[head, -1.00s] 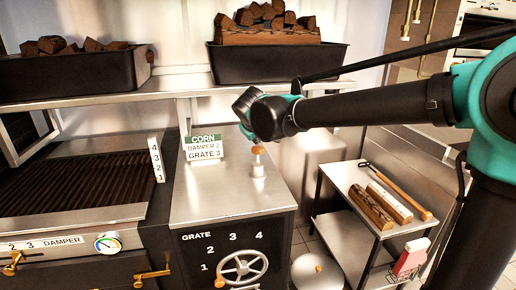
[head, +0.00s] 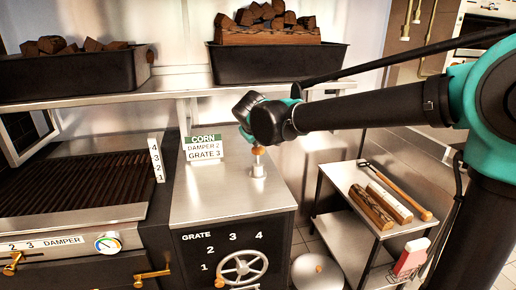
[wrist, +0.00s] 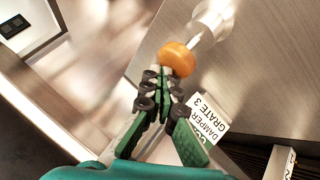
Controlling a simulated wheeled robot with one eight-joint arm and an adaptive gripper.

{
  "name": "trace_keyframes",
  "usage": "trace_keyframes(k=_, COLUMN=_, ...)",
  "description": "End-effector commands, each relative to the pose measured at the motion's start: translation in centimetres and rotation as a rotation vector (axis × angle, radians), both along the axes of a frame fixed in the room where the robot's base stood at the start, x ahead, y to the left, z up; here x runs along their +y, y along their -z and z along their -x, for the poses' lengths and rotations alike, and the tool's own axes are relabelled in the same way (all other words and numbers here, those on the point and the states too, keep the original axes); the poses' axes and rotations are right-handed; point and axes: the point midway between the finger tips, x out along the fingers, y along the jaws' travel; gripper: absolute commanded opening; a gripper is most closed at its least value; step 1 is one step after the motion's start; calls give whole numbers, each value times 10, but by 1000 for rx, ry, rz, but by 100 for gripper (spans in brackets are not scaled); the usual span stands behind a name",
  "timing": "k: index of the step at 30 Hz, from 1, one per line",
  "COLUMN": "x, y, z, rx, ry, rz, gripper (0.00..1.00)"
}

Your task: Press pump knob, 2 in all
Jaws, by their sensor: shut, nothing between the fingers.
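The pump knob is an orange-brown ball (head: 258,150) on a short pale metal post, standing upright on the steel top of the grate cabinet. In the wrist view the knob (wrist: 177,59) sits right at my fingertips. My gripper (head: 254,142) hangs above the knob, mostly hidden behind my own arm in the head view. In the wrist view my gripper (wrist: 163,72) is shut, with green fingers and dark pads, its tips at the near side of the knob. I cannot tell whether they press on it.
A sign (head: 204,147) reading corn, damper 2, grate 3 stands left of the knob. A shelf with black wood bins (head: 275,66) runs behind. A grill (head: 75,185) is at the left. A cart (head: 345,178) with logs stands at the right. A handwheel (head: 243,267) is on the cabinet front.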

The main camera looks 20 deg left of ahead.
Motion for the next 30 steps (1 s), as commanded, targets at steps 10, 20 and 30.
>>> trace_keyframes(k=10, x=0, y=4, z=0, rx=0, ry=0, rz=0, gripper=0)
trace_keyframes(k=20, x=0, y=8, z=0, rx=1, ry=1, rz=1, gripper=0)
trace_keyframes(k=30, x=0, y=11, z=0, rx=1, ry=1, rz=1, gripper=0)
